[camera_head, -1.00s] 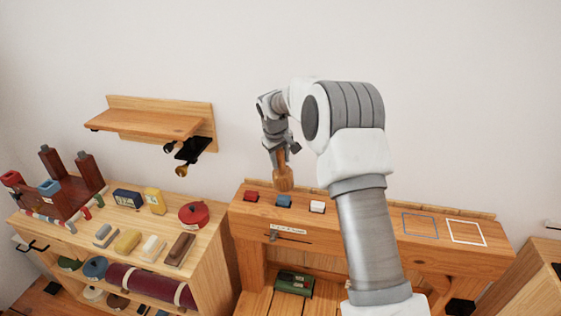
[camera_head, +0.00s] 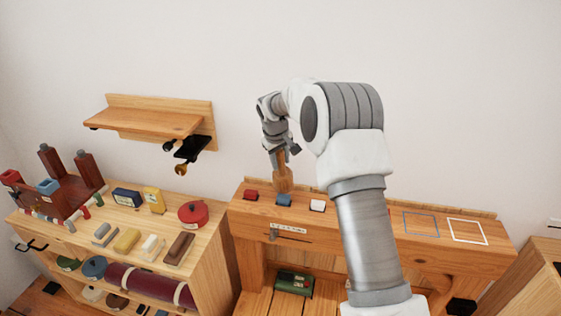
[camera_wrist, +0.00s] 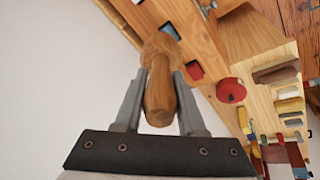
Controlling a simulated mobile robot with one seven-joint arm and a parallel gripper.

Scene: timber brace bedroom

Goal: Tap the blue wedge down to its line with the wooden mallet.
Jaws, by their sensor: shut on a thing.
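My gripper (camera_head: 281,155) is shut on the wooden mallet (camera_head: 283,180), which hangs head down over the workbench (camera_head: 330,232). In the wrist view the two fingers of my gripper (camera_wrist: 158,98) clasp the mallet's handle (camera_wrist: 158,95). The blue wedge (camera_head: 284,201) stands in the bench top, just in front of the mallet head in the head view. In the wrist view the blue wedge (camera_wrist: 170,31) shows beside the mallet head, partly hidden. I cannot tell the gap between mallet and wedge. The wedge's line is too small to make out.
A red wedge (camera_head: 250,196) and a white wedge (camera_head: 317,206) flank the blue one closely. Blue and white outlined squares (camera_head: 467,231) mark the bare bench top at the right. A wall shelf (camera_head: 150,123) and a crowded cabinet (camera_head: 215,236) stand at the left.

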